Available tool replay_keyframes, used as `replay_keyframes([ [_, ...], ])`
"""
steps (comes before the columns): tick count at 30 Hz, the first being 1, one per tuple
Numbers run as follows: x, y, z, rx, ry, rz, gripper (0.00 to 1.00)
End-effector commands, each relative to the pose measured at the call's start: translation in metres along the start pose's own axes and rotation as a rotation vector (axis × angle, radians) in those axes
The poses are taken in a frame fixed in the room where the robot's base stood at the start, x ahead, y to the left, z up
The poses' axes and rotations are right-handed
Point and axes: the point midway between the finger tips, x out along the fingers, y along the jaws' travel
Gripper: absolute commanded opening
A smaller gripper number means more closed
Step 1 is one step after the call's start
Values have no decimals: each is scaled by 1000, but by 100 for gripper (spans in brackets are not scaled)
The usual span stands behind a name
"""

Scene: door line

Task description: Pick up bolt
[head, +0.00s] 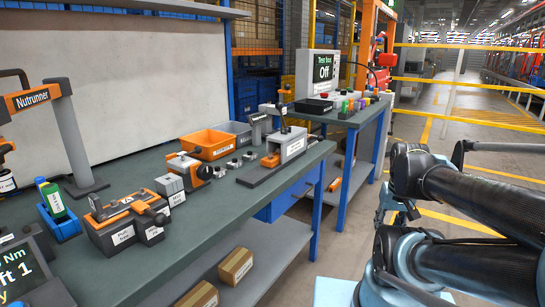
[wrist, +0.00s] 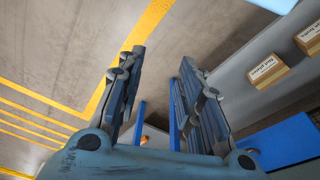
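I cannot pick out a bolt for certain in either view. In the head view, several small grey metal pieces (head: 232,164) lie on the green workbench (head: 205,226), in front of the orange bin; they are too small to name. My gripper (wrist: 162,62) is open in the wrist view, with its two fingers wide apart and nothing between them. It is off the bench, over the floor beside the lower shelf. In the head view my arm is at the right, clear of the bench, and the fingers cannot be made out there.
An orange bin (head: 207,144), a grey vise-like fixture (head: 285,148) and a tool block (head: 125,222) stand on the bench. Cardboard boxes (head: 235,266) sit on the lower shelf, also in the wrist view (wrist: 267,70). A second table (head: 335,116) stands behind. Floor at right is open.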

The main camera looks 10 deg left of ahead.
Motion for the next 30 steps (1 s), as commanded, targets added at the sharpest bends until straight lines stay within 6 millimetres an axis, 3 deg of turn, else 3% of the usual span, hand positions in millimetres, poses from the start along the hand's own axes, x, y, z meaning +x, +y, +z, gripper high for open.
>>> replay_keyframes([
  [4,0,0,0,0,0,0,33],
  [6,0,0,0,-2,0,0,39],
  [8,-8,-1,5,-16,10,-1,39],
  [11,-20,-5,-5,-83,6,-5,39],
  [20,-92,-45,-83,-607,-24,-37,39],
  [30,-165,-127,-176,-1289,-49,-91,39],
])
